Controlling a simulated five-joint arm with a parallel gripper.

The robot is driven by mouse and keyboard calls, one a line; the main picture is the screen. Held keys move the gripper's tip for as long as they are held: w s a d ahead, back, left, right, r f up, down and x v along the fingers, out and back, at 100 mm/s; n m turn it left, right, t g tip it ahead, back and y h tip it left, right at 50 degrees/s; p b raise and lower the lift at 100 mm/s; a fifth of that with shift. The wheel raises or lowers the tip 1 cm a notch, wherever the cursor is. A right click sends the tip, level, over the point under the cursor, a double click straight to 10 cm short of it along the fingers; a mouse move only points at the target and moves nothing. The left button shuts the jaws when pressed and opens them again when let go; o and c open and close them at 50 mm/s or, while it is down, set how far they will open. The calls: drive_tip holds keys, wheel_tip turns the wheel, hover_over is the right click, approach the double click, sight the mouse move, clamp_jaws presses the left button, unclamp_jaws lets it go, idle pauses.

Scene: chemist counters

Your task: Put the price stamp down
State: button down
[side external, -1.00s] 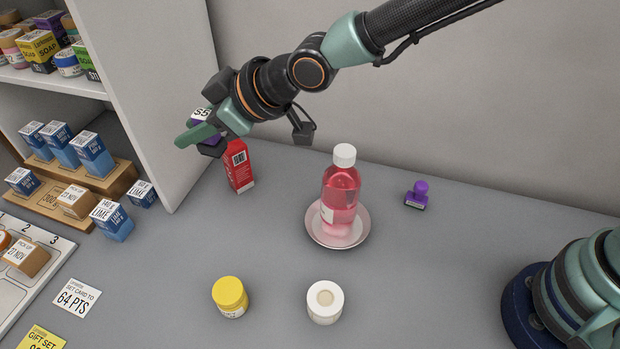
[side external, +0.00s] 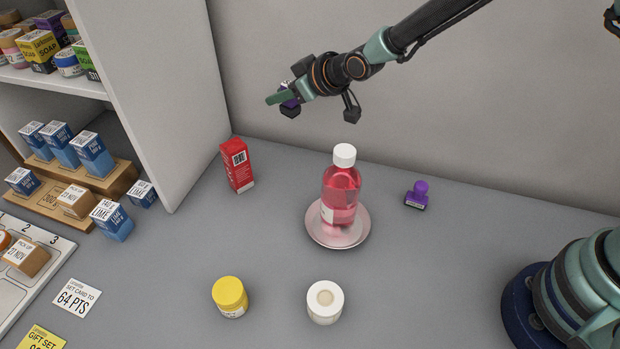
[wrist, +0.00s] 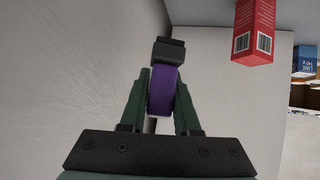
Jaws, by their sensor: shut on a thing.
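My gripper (side external: 281,97) is shut on a purple price stamp (wrist: 162,92), its green fingers on either side of the purple body. The stamp's dark end (wrist: 168,50) sticks out past the fingertips in the wrist view. In the side view the held stamp (side external: 291,107) is mostly hidden by the gripper. It is held high in the air in front of the back wall, clear of the counter (side external: 270,240).
A red box (side external: 237,166) stands by the shelf's side panel (side external: 165,90). A pink bottle (side external: 341,192) stands on a pink saucer (side external: 362,236) mid-counter. A yellow-lidded jar (side external: 230,295) and a white jar (side external: 325,302) stand in front. Counter between bottle and small stamp is bare.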

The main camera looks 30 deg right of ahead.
sight(286, 158)
wheel_tip(286, 158, down, 13)
idle(0.5)
drive_tip(key=shift+f, duration=0.15)
drive_tip(key=c, duration=0.6)
unclamp_jaws()
